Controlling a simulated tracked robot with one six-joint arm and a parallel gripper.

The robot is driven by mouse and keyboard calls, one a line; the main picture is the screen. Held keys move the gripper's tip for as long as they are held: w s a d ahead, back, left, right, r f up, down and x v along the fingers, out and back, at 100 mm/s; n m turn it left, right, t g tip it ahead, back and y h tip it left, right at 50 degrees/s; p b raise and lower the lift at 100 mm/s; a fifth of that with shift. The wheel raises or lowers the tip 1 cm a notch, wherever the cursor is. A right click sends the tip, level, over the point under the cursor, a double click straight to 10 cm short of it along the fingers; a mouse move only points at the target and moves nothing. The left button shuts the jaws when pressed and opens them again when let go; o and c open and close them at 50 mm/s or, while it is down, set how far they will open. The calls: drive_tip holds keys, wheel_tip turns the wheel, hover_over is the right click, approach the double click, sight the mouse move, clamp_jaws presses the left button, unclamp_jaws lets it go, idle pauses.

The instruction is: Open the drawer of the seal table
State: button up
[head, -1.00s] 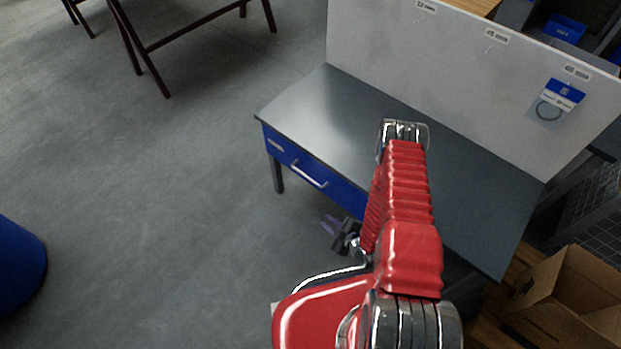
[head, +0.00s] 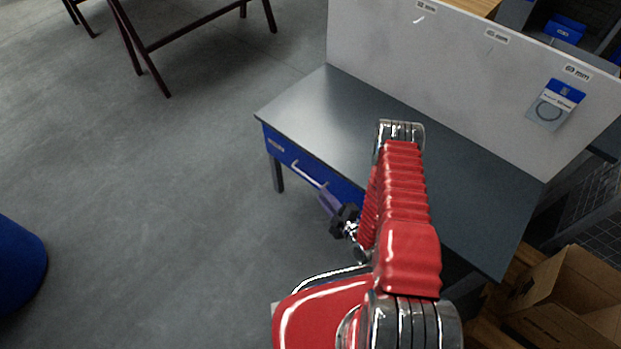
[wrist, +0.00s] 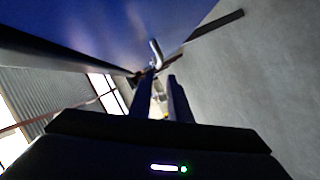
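The seal table has a grey top (head: 300,110) and a blue drawer front (head: 282,150) below its near left edge. A silver bar handle (head: 308,174) runs along the drawer front, and the drawer looks closed. In the head view my gripper (head: 325,198) is just below and in front of the handle's right end. In the wrist view the blue front (wrist: 130,30) fills the top, and the handle (wrist: 156,54) shows just beyond my gripper's fingertips (wrist: 159,80). The two dark fingers stand apart with a gap between them. I cannot tell whether they touch the handle.
A white upright panel (head: 450,80) stands along the table's back, with a blue and grey packet (head: 556,104) hanging on it. A cardboard box (head: 570,290) is at the lower right. A blue bin (head: 15,265) is at the left. The floor (head: 160,190) before the drawer is clear.

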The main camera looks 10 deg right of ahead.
sight(309, 178)
drive_tip(key=x, duration=1.2)
drive_tip(key=shift+w+a+f, duration=0.15)
drive_tip(key=shift+w, duration=0.1)
drive_tip(key=shift+c, duration=0.2)
clamp_jaws()
drive_tip(key=shift+d, duration=0.25)
drive_tip(key=shift+s+a, duration=0.1)
drive_tip(key=shift+a, duration=0.05)
